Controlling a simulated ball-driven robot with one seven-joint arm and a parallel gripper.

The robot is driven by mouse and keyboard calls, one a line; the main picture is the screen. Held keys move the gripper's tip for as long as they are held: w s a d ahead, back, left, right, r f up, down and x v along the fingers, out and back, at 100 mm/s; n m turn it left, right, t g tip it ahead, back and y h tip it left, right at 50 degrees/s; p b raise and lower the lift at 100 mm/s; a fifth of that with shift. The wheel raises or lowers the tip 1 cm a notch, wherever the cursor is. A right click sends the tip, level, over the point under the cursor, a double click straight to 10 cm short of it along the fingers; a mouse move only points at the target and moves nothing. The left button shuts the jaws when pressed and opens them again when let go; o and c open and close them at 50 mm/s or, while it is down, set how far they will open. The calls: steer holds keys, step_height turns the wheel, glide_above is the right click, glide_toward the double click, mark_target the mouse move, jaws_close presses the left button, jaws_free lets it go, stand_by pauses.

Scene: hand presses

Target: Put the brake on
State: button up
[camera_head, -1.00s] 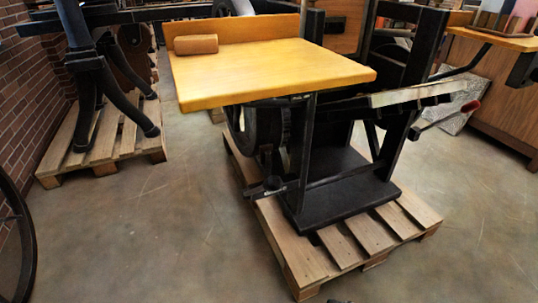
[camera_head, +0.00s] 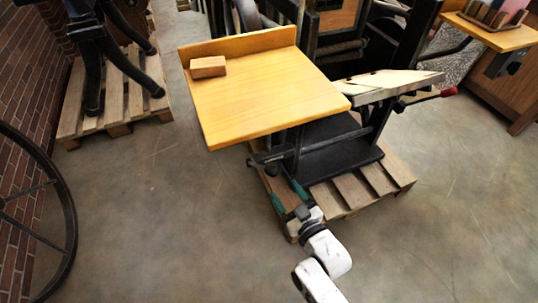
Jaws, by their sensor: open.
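The black hand press (camera_head: 325,150) stands on a wooden pallet (camera_head: 372,187), with a yellow wooden table (camera_head: 265,92) on its near side. A dark bar with a round black knob (camera_head: 270,170) sticks out low under the table's front edge. A lever with a red grip (camera_head: 448,92) sticks out at the press's right side. No label shows which part is the brake. My gripper (camera_head: 284,186), with dark and green fingers, is open and empty by the pallet's left edge, just below the knob. Whether a finger touches the knob I cannot tell.
A wooden block (camera_head: 208,67) lies on the yellow table, which overhangs the low bar. A large spoked wheel (camera_head: 70,215) stands by the brick wall at left. Another machine stands on a pallet (camera_head: 120,105). The floor between them is clear.

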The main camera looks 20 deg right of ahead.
mark_target(269, 166)
steer(key=w, duration=0.3)
steer(key=w+b, duration=0.1)
steer(key=w, duration=0.3)
steer(key=w+a, duration=0.1)
steer(key=w, duration=0.2)
steer(key=shift+w+r, duration=0.15)
steer(key=shift+w, duration=0.25)
jaws_close()
